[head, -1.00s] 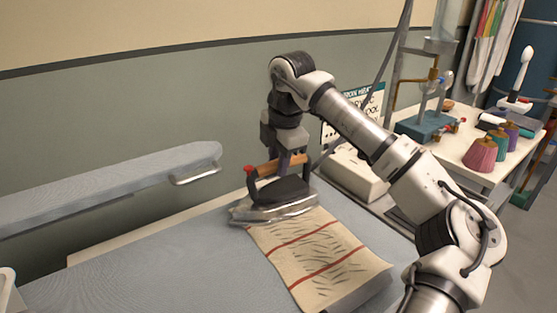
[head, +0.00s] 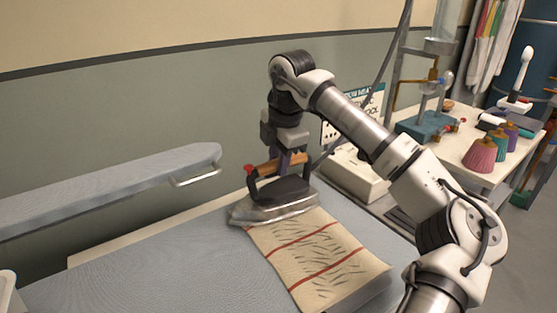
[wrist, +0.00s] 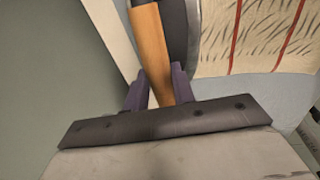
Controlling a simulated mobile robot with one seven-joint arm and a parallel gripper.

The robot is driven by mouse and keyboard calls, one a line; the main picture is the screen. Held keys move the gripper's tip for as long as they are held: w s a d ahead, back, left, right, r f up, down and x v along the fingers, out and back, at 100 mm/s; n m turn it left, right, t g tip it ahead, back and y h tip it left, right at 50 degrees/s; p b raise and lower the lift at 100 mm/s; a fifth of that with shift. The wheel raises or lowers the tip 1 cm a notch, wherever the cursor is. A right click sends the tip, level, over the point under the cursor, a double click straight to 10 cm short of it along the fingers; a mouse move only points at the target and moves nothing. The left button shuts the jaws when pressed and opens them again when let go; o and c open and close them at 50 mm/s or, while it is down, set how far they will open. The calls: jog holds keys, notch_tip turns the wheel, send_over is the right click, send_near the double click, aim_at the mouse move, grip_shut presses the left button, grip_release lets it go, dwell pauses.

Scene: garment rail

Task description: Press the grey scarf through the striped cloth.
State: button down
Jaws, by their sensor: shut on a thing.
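My gripper (head: 290,157) is shut on the wooden handle of an iron (head: 278,205), and the handle (wrist: 152,50) shows between the fingers in the wrist view. The iron has a dark body and a shiny metal sole. It sits at the far left end of the striped cloth (head: 318,258), overlapping its edge. The cloth is cream with red stripes and dark wrinkle-like marks, and it also shows in the wrist view (wrist: 255,35).
The cloth lies on a grey-blue padded board (head: 150,270). A narrow sleeve board (head: 110,185) stands to the left. The wall is close behind the iron.

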jog(key=shift+r+p, duration=0.3)
jog(key=shift+r, duration=0.6)
jog(key=shift+s+d+f+b, duration=0.15)
jog(key=shift+s+d+b, duration=0.1)
jog(key=shift+s+b, duration=0.2)
jog(key=s+d+b, duration=0.2)
jog(key=s+d, duration=0.1)
jog(key=s, duration=0.2)
jog(key=shift+s, duration=0.15)
jog(key=shift+f+b, duration=1.05)
jog(key=shift+b, duration=0.05)
dwell(2.1)
jog(key=shift+r, duration=0.1)
